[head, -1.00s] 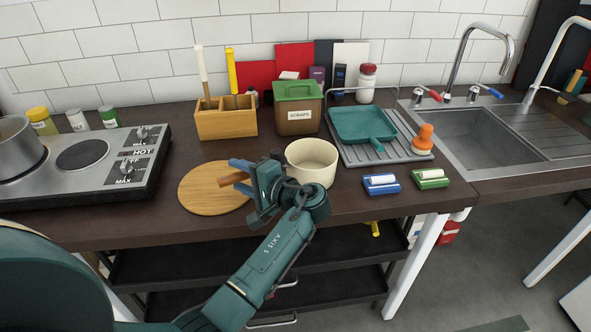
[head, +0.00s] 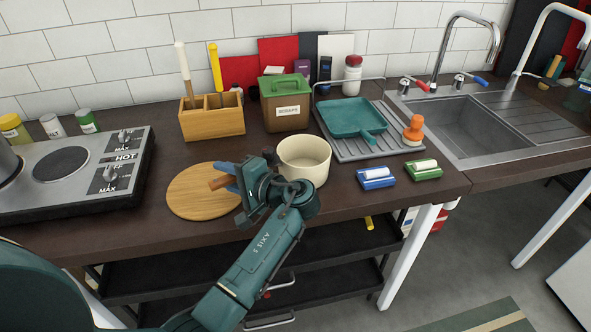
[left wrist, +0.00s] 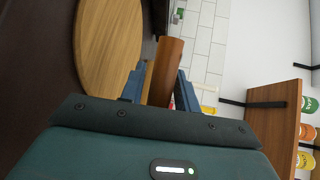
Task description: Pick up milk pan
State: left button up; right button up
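The milk pan (head: 304,165) is a cream pot with a brown wooden handle (head: 218,183), upright near the counter's front edge. The handle points left. My left gripper (head: 231,178) is at the handle, with its blue fingers spread on either side of it. In the left wrist view the brown handle (left wrist: 168,60) runs between the two fingertips, and slight gaps seem to show beside it. My left wrist hides the part of the handle nearest the pot. My right gripper is in neither view.
A round wooden board (head: 195,204) lies under the handle's end. The stove (head: 75,170) is at left. A wooden utensil box (head: 212,119) and a green-lidded scraps bin (head: 286,106) stand behind. A teal pan (head: 350,117) sits on a drying tray at right, beside two sponges (head: 376,180).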

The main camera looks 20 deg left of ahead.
pick_arm(q)
grip_shut()
jog(key=shift+r, duration=0.1)
dwell(0.4)
